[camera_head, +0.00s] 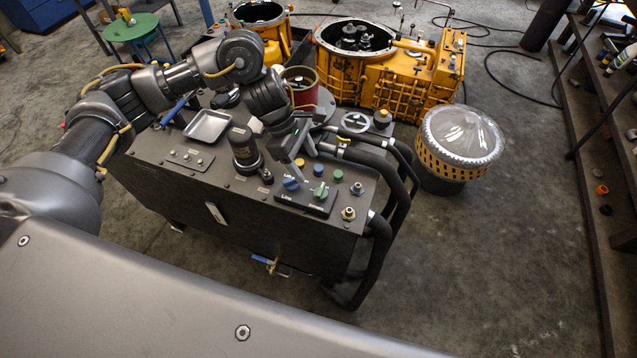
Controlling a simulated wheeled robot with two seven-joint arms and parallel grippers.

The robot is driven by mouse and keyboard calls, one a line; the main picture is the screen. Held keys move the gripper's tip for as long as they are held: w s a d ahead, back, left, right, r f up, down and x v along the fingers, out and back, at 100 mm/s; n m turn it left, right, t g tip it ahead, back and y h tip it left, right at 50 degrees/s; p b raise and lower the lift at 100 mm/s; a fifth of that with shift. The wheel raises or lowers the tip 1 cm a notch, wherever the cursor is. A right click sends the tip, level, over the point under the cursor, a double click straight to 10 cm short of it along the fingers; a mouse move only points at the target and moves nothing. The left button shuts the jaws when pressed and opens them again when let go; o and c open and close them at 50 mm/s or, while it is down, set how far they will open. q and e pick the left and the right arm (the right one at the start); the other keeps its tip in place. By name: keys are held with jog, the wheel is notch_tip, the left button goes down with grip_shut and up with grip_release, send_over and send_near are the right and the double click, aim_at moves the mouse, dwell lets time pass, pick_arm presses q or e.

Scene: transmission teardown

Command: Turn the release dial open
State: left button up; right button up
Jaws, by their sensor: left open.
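A dark control panel (304,198) lies on the top front right of the grey machine. My left gripper (297,158) points down just behind and above the blue dial. Its fingers are open, and nothing shows between them. I cannot tell whether a finger touches the dial. My right gripper is out of view.
A black cylinder (245,150) stands left of my gripper, near a metal tray (207,126). Thick black hoses (372,165) run along the right. Small blue, green and brass knobs sit beside the panel. Behind stands a yellow transmission housing (400,80).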

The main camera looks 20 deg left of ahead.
aim_at(320, 189)
pick_arm(q)
jog(key=p+x, duration=0.2)
jog(key=x, duration=0.6)
jog(key=shift+d+f+p, duration=0.15)
jog(key=shift+p, duration=0.15)
jog(key=shift+d+f, duration=0.15)
jog(key=shift+f, duration=0.4)
jog(key=c, duration=1)
